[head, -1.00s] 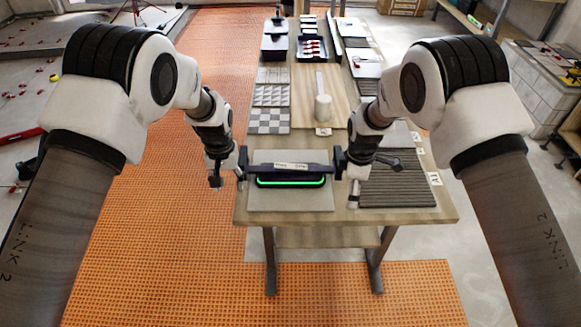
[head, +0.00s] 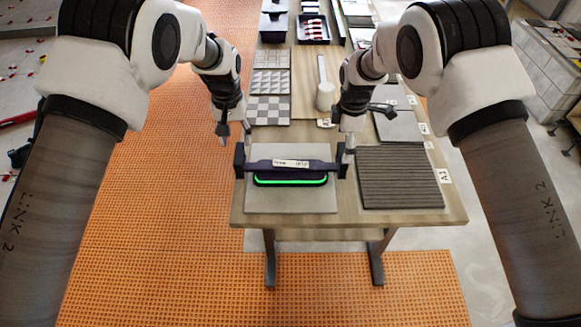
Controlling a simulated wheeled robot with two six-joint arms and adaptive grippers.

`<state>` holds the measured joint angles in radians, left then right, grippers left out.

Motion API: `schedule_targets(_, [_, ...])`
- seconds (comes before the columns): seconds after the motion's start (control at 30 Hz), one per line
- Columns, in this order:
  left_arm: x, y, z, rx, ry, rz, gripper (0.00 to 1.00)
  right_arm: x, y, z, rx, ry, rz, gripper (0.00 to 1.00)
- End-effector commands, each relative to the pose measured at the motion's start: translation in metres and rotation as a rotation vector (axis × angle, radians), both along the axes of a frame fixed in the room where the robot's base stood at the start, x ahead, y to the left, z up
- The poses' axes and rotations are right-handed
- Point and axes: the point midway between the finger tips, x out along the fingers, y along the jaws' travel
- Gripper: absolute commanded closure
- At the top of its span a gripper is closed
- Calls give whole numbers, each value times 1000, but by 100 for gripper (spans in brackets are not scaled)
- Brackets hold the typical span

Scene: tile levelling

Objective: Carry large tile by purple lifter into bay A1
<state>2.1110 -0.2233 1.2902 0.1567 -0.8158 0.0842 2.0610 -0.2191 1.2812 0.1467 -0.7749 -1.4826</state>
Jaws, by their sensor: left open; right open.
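The dark purple lifter (head: 265,166) with a white label and a lit green strip sits on the large light grey tile (head: 290,202). The tile lies on the front left of the table. The lifter has an upright handle at each end. My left gripper (head: 223,135) is open, just beyond and left of the lifter's left handle, apart from it. My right gripper (head: 350,142) is open and close to the right handle; whether it touches cannot be told. Bay A1, beside the A1 label (head: 444,176), shows a dark ribbed surface (head: 400,178) right of the tile.
The wooden table (head: 350,219) has a narrow bare strip along its front. Patterned tile samples (head: 270,110) lie behind the lifter. A grey tile (head: 397,126) lies behind bay A1. A black tray (head: 313,30) is further back.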

Motion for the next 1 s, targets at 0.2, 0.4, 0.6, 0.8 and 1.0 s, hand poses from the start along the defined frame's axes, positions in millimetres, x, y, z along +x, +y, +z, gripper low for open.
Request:
schedule_targets(0.2, [-1, 0, -37, -1, 3, 1, 48, -1, 0, -36, 0, 3, -1, 0])
schedule_targets(0.4, [0, 0, -64, 0, 1, 1, 48, 0, 0, -64, 0, 2, 0, 0])
schedule_targets(0.6, [0, 0, -72, 0, 0, 1, 48, 0, 0, -71, 0, 0, -1, 0])
schedule_targets(0.8, [0, 0, -71, 0, 0, 1, 59, 0, 0, -71, 0, 0, -1, 11])
schedule_targets(1.0, [0, 0, -71, 0, 0, 1, 100, 0, 0, -71, 0, 0, -1, 74])
